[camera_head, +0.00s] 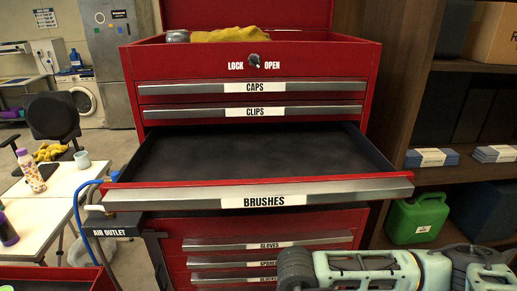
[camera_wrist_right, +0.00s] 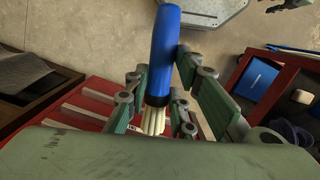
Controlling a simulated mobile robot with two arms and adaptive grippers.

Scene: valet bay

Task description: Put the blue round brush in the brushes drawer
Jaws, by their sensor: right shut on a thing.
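The brushes drawer (camera_head: 270,160) is pulled out of the red tool chest (camera_head: 155,60), and its dark inside looks empty. Its front carries the label BRUSHES. In the right wrist view the blue round brush (camera_wrist_right: 165,40) has a blue handle and pale bristles. My right gripper (camera_wrist_right: 162,95) is shut on it, with the fingers on both sides near the bristle end. In the head view my right arm comes in at the lower right, below the drawer front; the brush does not show there.
The caps drawer (camera_head: 320,87) and clips drawer (camera_head: 320,111) above are shut, as is the gloves drawer (camera_head: 215,244) below. A blue air hose (camera_head: 77,215) and its outlet stand left of the drawer. A shelf with a green can (camera_head: 415,218) is at right.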

